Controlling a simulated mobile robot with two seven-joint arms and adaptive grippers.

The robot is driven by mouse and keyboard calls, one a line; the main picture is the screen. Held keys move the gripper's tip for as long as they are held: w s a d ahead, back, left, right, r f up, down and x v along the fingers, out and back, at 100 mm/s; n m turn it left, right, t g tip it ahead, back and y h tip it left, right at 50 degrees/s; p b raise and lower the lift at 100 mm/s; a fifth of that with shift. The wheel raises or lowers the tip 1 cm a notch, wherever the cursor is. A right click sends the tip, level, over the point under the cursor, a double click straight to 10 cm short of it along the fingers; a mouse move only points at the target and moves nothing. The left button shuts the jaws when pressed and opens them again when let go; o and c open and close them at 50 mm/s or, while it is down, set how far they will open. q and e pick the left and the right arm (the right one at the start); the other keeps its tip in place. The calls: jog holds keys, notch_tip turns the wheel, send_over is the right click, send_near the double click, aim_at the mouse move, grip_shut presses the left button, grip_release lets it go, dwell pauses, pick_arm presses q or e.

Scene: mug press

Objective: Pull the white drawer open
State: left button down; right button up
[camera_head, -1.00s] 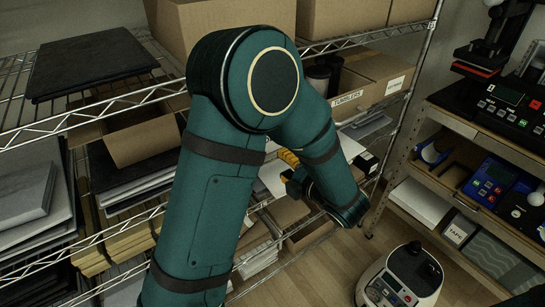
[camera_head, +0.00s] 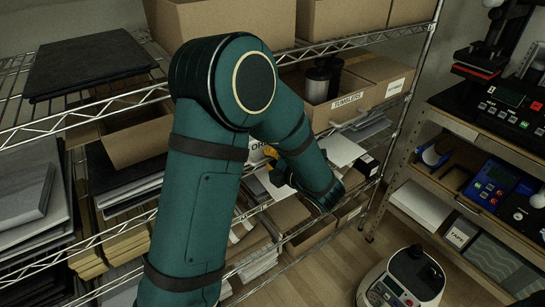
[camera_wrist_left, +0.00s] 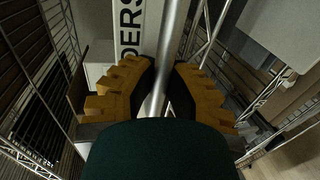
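The white drawer shows in the head view as a white front with the letters "OR" (camera_head: 259,147), mostly hidden behind my left arm. In the left wrist view its white face with "DERS" (camera_wrist_left: 131,25) lies just beyond the fingers. My left gripper (camera_head: 272,160) is at the drawer's front, with yellow fingers. In the left wrist view the gripper (camera_wrist_left: 164,68) has its fingers apart, with a grey metal bar (camera_wrist_left: 172,45) running between them. I cannot tell whether the bar is the drawer's handle or a shelf rail, nor whether the fingers touch it. My right gripper is not in view.
Wire shelving surrounds the arm. A cardboard box marked "TUMBLERS" (camera_head: 349,104) sits above the drawer, and a white sheet (camera_head: 342,149) lies to its right. A bench (camera_head: 460,120) with devices stands at right. Floor (camera_head: 335,275) is free below, beside a white machine (camera_head: 403,280).

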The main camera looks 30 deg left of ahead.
pick_arm(q)
jog(key=f+p+v, duration=0.2)
jog(key=p+v, duration=0.2)
jog(key=v, duration=0.6)
jog(key=f+p+v, duration=0.2)
jog(key=p+v, duration=0.2)
jog(key=v, duration=0.6)
jog(key=shift+s+d+f+p, duration=0.2)
jog(key=shift+s+d+p, duration=0.2)
jog(key=shift+d, duration=0.1)
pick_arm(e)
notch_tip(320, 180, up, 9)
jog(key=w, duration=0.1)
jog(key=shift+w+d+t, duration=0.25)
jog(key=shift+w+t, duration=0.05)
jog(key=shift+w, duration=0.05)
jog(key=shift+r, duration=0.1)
pick_arm(q)
jog(key=c, duration=1)
grip_release()
jog(key=shift+v, duration=3.75)
jog(key=shift+s, duration=0.1)
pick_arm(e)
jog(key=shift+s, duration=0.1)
